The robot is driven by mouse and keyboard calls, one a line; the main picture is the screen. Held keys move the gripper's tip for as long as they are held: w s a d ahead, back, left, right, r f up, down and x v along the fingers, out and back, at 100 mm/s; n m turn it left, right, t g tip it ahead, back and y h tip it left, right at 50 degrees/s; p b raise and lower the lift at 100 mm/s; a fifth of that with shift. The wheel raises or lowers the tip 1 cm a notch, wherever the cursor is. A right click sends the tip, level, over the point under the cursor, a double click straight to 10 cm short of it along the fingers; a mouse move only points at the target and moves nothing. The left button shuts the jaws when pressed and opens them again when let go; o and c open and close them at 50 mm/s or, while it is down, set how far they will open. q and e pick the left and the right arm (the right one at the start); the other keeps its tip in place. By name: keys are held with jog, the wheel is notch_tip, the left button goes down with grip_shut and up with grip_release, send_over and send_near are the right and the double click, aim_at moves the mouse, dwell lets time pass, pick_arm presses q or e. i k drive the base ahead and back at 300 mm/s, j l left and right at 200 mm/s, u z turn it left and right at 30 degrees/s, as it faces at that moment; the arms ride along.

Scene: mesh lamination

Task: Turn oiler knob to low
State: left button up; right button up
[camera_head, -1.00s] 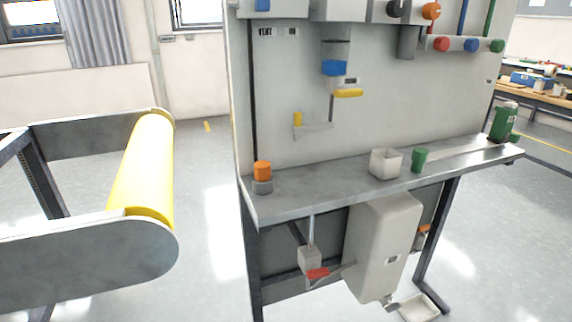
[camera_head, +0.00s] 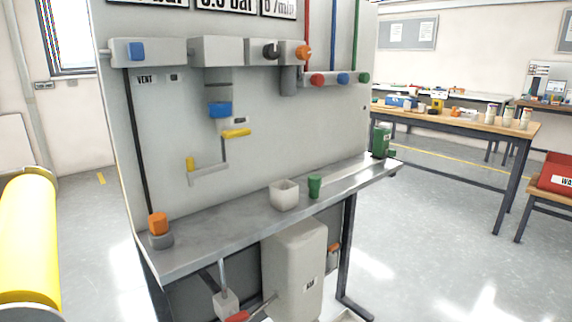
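A grey panel station (camera_head: 290,140) with a shelf stands ahead of me. Along its top row are a blue knob (camera_head: 136,50), a black knob (camera_head: 271,50) and an orange knob (camera_head: 302,52). An orange cap on a grey base (camera_head: 159,230) sits at the left end of the shelf. I cannot tell which one is the oiler knob; no readable low mark shows. A blue part (camera_head: 219,110) and a yellow lever (camera_head: 236,133) are mid-panel. Neither of my grippers is in view.
The shelf (camera_head: 220,225) holds a white cup (camera_head: 284,194), a green cup (camera_head: 314,187) and a green bin (camera_head: 380,142). A yellow roller (camera_head: 28,240) is at left. A wooden table (camera_head: 470,122) and a red box (camera_head: 558,173) are at right. Floor between is clear.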

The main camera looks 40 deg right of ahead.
aim_at(303, 52)
jog(key=z, duration=1.25)
